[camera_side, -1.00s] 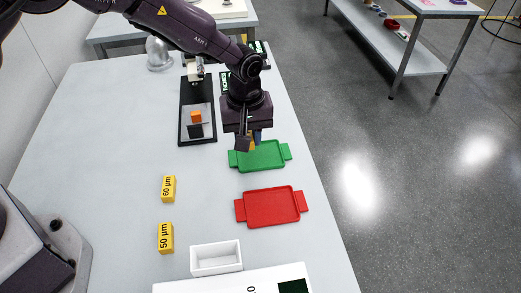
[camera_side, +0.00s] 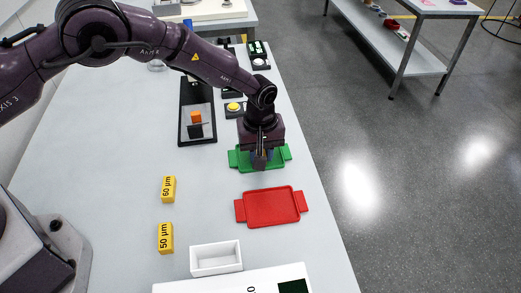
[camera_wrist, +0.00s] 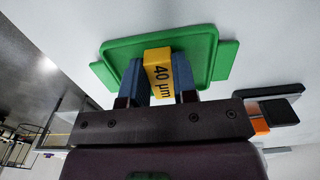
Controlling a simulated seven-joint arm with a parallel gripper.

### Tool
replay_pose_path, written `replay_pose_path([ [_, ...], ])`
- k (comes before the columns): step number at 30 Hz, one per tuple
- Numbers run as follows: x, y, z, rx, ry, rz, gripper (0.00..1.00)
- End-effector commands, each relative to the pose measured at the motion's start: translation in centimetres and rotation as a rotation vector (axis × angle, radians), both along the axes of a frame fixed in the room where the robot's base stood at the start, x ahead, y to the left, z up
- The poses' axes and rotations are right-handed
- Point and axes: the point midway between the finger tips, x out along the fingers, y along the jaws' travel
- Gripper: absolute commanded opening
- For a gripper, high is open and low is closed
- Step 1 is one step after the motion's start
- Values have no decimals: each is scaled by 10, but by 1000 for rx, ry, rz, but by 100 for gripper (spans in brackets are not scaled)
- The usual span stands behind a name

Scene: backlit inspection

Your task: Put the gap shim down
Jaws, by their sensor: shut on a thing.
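The gap shim (camera_wrist: 158,66) is a yellow block marked "40 µm". In the wrist view it sits between the blue fingers of my gripper (camera_wrist: 158,88), which is shut on it. In the side view my gripper (camera_side: 261,162) points down over the green tray (camera_side: 281,153), and the shim is hidden there. The green tray also shows behind the shim in the wrist view (camera_wrist: 206,46). I cannot tell whether the shim touches the tray floor.
An empty red tray (camera_side: 271,207) lies nearer the camera. Two yellow blocks, "60 µm" (camera_side: 168,189) and "50 µm" (camera_side: 165,238), stand to the left. A white box (camera_side: 216,258) is at the front. A black fixture with an orange block (camera_side: 196,117) and a yellow button (camera_side: 234,106) are behind.

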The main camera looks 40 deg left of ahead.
Motion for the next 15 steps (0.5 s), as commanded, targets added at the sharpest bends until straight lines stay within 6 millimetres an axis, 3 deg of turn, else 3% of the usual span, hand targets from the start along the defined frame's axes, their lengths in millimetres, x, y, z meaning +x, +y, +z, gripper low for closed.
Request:
replay_pose_path([
  [1,0,0,-1,0,0,0,29],
  [4,0,0,-1,0,0,0,52],
  [15,0,0,5,-1,-1,0,52],
])
